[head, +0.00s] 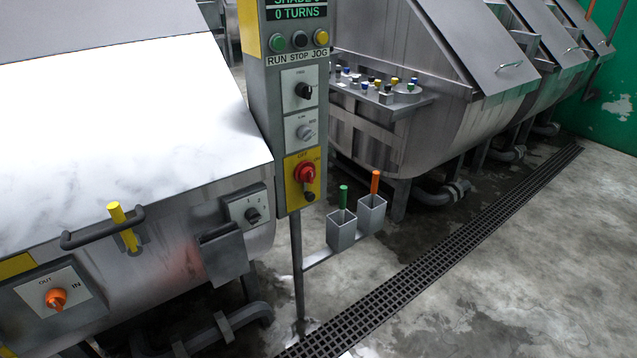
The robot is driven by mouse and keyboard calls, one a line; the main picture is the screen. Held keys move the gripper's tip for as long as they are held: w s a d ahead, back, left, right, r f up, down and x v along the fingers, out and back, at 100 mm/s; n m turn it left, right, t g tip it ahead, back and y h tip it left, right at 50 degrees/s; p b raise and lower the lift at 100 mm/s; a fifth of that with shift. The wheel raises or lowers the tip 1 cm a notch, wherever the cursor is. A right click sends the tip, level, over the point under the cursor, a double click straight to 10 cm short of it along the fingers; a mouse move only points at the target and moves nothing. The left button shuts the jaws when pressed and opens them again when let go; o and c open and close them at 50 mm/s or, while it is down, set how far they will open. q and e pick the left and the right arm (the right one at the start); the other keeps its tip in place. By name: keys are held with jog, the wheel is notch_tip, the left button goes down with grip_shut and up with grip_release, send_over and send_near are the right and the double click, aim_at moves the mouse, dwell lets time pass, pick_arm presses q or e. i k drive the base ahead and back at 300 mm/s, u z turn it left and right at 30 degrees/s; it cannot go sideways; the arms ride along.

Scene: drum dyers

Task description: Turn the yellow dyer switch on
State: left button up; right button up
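A red rotary switch (305,173) sits on a yellow plate (292,196) low on the grey control post (262,130). The plate is marked OFF above the knob, with a small unclear mark at its right. A small dark part (309,196) sits just below the knob. I cannot tell which way the knob points. Nearer, a black knob on a grey switch plate (240,207) is fixed to the near steel dyer (130,110), which carries yellow parts; its small marks are hard to read. Neither of my grippers is in view.
The post has more knobs, push buttons (299,40) and a "0 TURNS" display (296,13). An orange OUT/IN knob (56,298), a dark bar handle (80,238) and a yellow bar (125,228) front the dyer. Two holders (342,230) stand beside the post. A floor grate (440,255) runs right.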

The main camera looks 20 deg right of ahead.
aim_at(305, 173)
jog(key=u, duration=0.05)
jog(key=k, duration=1.2)
jog(key=z, duration=0.7)
jog(key=i, duration=0.65)
jog(key=z, duration=1.1)
jog(key=i, duration=1.1)
jog(key=u, duration=0.65)
jog(key=i, duration=0.7)
jog(key=u, duration=0.55)
